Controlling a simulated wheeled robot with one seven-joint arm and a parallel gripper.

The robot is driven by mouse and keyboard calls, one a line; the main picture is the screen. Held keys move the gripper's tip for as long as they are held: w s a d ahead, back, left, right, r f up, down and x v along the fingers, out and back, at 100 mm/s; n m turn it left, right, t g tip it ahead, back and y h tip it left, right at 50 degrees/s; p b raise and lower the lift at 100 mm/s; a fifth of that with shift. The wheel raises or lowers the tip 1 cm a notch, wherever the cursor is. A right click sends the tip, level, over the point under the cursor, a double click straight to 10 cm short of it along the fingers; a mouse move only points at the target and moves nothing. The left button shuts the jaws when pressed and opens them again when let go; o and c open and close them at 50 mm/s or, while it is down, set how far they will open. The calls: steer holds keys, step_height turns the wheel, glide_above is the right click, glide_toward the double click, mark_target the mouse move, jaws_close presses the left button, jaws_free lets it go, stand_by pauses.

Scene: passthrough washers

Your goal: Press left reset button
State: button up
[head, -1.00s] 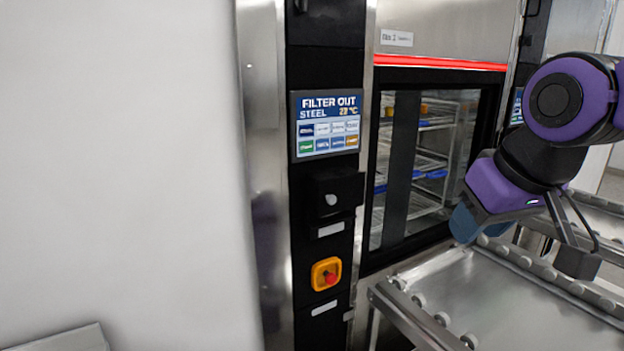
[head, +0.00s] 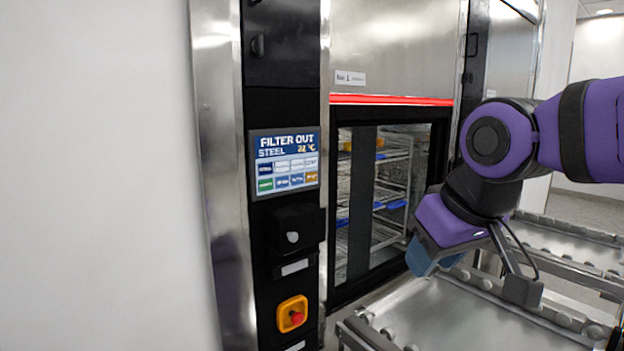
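The control column of the washer carries a lit screen (head: 284,162) reading "FILTER OUT STEEL", with two rows of coloured tiles. Below it is a black box with a small round pale knob (head: 292,237). Lower still, a red button (head: 297,318) sits on a yellow-orange square plate. No label naming a reset button is legible. My arm comes in from the right, and my gripper (head: 420,258) hangs over the roller conveyor, to the right of the column and apart from it. Its fingers are too unclear to tell open from shut.
The washer's glass door (head: 375,200) shows racks with blue and orange items inside, under a red light strip (head: 390,99). A metal roller conveyor (head: 470,315) stands at the lower right. A white wall (head: 95,170) fills the left.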

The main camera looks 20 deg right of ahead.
steer(key=shift+c, duration=0.4)
jaws_close()
stand_by(1.2)
